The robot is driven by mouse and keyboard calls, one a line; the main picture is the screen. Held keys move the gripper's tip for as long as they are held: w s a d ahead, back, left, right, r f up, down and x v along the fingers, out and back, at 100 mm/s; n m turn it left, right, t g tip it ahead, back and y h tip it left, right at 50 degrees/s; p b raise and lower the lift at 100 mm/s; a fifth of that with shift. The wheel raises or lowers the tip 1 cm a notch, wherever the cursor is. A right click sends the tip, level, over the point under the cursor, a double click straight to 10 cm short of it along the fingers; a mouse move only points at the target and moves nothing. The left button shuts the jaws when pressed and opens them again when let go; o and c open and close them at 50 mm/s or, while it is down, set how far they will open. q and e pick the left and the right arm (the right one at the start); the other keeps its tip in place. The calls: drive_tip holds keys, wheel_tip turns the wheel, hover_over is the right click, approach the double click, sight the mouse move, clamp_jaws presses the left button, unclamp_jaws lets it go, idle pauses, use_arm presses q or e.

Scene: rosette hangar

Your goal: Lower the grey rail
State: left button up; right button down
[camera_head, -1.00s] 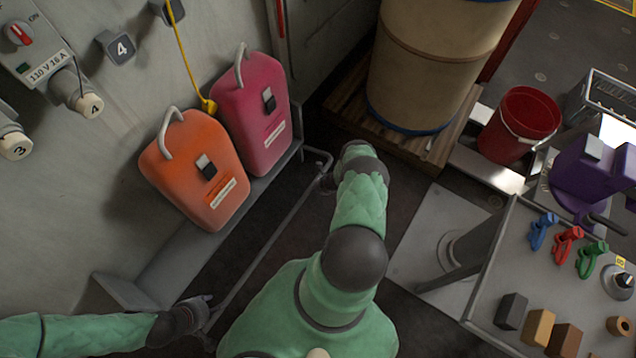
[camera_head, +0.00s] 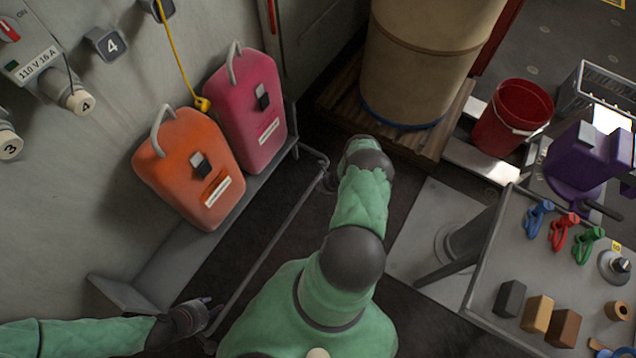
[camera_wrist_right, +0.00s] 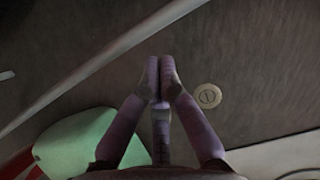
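The grey rail (camera_head: 268,247) is a thin bar running diagonally in front of the wall shelf, with a bent arm at its far end. My left gripper (camera_head: 206,306) is at the rail's near end; its fingers are too small and dark to tell open from shut. My right gripper (camera_head: 330,184) is beside the rail's far end, mostly hidden by my forearm. In the right wrist view its purple fingers (camera_wrist_right: 160,72) are together, with nothing visible between them. A pale bar, seemingly the rail (camera_wrist_right: 112,50), passes just left of the fingertips there.
An orange canister (camera_head: 190,165) and a magenta canister (camera_head: 246,110) stand on the grey shelf (camera_head: 150,280). A wooden pallet (camera_head: 440,145) with a drum (camera_head: 425,60), a red bucket (camera_head: 513,117) and a control table (camera_head: 490,275) are on the right.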

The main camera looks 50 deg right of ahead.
drive_tip(key=p+v, duration=0.2)
drive_tip(key=v, duration=0.3)
drive_tip(key=shift+w+r, duration=0.1)
drive_tip(key=shift+r, duration=0.05)
drive_tip(key=w+a+r+n+g+y, duration=0.1)
drive_tip(key=a+r+n, duration=0.2)
drive_tip(key=a+n, duration=0.35)
drive_tip(key=w+a+r+n+g+y, duration=0.1)
drive_tip(key=w+a+r+n+g, duration=0.2)
drive_tip(key=a, duration=0.6)
drive_tip(key=a+r+n+y, duration=0.1)
drive_tip(key=a+r+n, duration=0.35)
drive_tip(key=a, duration=0.25)
drive_tip(key=s+a+r+n, duration=0.4)
drive_tip(key=a+r+n, duration=0.5)
drive_tip(key=a, duration=0.1)
drive_tip(key=s+a+r+n, duration=0.4)
drive_tip(key=a+r+n, duration=0.5)
drive_tip(key=a, duration=0.1)
drive_tip(key=shift+r+n+g+y, duration=0.3)
drive_tip(key=shift+r+g, duration=0.05)
drive_tip(key=shift+g, duration=0.05)
